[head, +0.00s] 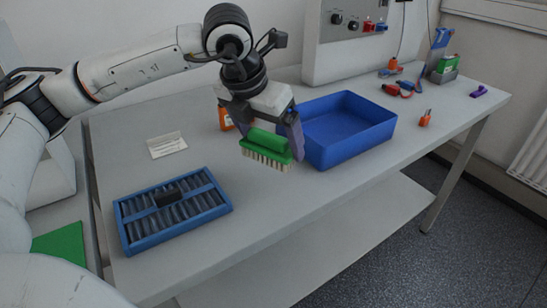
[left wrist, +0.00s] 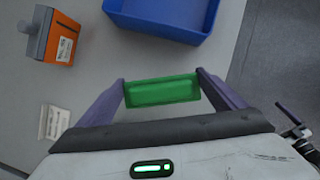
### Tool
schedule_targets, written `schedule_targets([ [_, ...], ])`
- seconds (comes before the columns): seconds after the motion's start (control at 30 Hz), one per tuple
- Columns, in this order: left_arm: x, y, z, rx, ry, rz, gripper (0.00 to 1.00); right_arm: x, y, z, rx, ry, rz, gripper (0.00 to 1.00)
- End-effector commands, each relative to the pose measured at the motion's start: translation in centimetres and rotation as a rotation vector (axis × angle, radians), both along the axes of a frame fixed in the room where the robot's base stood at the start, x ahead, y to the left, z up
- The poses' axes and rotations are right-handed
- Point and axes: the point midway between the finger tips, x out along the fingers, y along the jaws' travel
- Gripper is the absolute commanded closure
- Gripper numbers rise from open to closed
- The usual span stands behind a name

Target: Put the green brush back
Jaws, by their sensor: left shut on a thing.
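The green brush (head: 268,147) has a green back and pale bristles that point down. My left gripper (head: 270,142) is shut on it and holds it over the table, in front of the blue bin. In the left wrist view the green brush (left wrist: 162,90) sits between the two purple fingers of my left gripper (left wrist: 162,91). The bristles are hidden there. My right gripper does not show in either view.
An empty blue bin (head: 347,151) stands behind the brush. A blue tray with grey cells (head: 133,241) is at left front. An orange thing (left wrist: 61,38) and a white card (head: 166,145) lie nearby. A green mat (head: 62,244) is at far left. Clips and tools lie at right.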

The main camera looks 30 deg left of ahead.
Motion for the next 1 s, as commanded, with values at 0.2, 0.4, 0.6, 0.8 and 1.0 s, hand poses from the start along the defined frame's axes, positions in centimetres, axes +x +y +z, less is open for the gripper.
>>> schedule_targets([
  [0.2, 0.0, 0.0, -1.8, 0.000, 0.000, 0.000, 0.38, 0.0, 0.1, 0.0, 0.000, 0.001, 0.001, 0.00],
  [0.4, 0.0, 0.0, -4.6, 0.000, 0.001, 0.000, 0.38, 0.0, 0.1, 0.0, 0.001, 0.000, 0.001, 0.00],
  [0.6, 0.0, 0.0, -4.8, -0.001, -0.001, 0.001, 0.38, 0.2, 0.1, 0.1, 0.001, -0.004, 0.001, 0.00],
  [0.8, 0.0, 0.0, -5.2, -0.001, 0.000, 0.000, 0.07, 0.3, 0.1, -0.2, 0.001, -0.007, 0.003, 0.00],
  [1.0, 0.0, 0.0, -5.1, -0.001, 0.000, 0.000, 0.00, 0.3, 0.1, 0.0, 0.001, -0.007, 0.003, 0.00],
])
